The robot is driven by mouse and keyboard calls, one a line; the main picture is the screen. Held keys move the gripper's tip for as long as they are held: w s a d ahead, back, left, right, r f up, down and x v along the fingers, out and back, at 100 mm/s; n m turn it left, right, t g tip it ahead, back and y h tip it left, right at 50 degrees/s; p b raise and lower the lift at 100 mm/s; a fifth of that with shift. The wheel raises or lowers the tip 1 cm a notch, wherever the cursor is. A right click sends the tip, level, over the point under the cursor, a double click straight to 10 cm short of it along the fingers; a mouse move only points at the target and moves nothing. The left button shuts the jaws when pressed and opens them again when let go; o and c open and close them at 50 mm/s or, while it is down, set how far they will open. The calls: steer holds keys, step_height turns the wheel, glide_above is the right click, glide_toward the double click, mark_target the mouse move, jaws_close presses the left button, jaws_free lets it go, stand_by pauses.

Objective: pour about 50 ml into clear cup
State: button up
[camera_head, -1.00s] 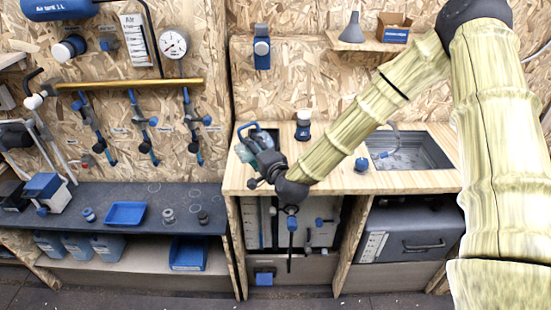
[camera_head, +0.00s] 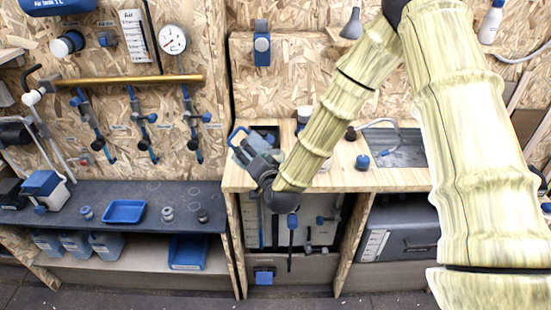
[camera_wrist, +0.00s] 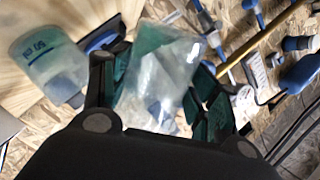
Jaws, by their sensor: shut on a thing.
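My gripper (camera_wrist: 152,98) is shut on a see-through vessel (camera_wrist: 160,75) with a greenish tint, seen between the dark fingers in the wrist view. The vessel looks tilted; how much liquid it holds I cannot tell. In the head view my gripper (camera_head: 254,150) is above the left part of the wooden counter, and the held vessel is hard to make out there. A cloudy, see-through cup (camera_wrist: 45,58) with blue markings is over pale wood, left of the gripper and apart from the held vessel in the wrist view.
The wooden counter (camera_head: 335,181) has a sink (camera_head: 408,155) at right and a blue-topped item (camera_head: 362,162) in front of it. A white-topped container (camera_head: 304,113) stands behind my arm. The dark bench (camera_head: 75,203) at left holds a blue tray (camera_head: 124,212).

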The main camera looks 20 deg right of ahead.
steer(key=shift+r+n, duration=0.15)
steer(key=shift+n, duration=0.25)
steer(key=shift+s+f+n+b, duration=0.15)
steer(key=shift+f+n+b, duration=0.4)
steer(key=shift+n+b, duration=0.4)
steer(key=f+b, duration=0.1)
steer(key=a+f+n+b, duration=0.1)
steer(key=f, duration=0.1)
steer(key=shift+s+t+b, duration=0.2)
steer(key=shift+t+b, duration=0.1)
steer(key=shift+b, duration=0.05)
steer(key=shift+s+a+n+t+h+b, duration=0.15)
steer(key=shift+a+n+b, duration=0.2)
steer(key=shift+n, duration=0.4)
steer(key=shift+s+a+n+t+h+b, duration=0.15)
steer(key=shift+a+n+b, duration=0.15)
steer(key=shift+n, duration=0.4)
steer(key=shift+s+a+f+n+b, duration=0.1)
steer(key=shift+a+f+n+b, duration=0.1)
steer(key=shift+n+b, duration=0.35)
steer(key=shift+s+a+f+n+b, duration=0.1)
steer(key=shift+a+f+n+b, duration=0.1)
steer(key=shift+n, duration=0.65)
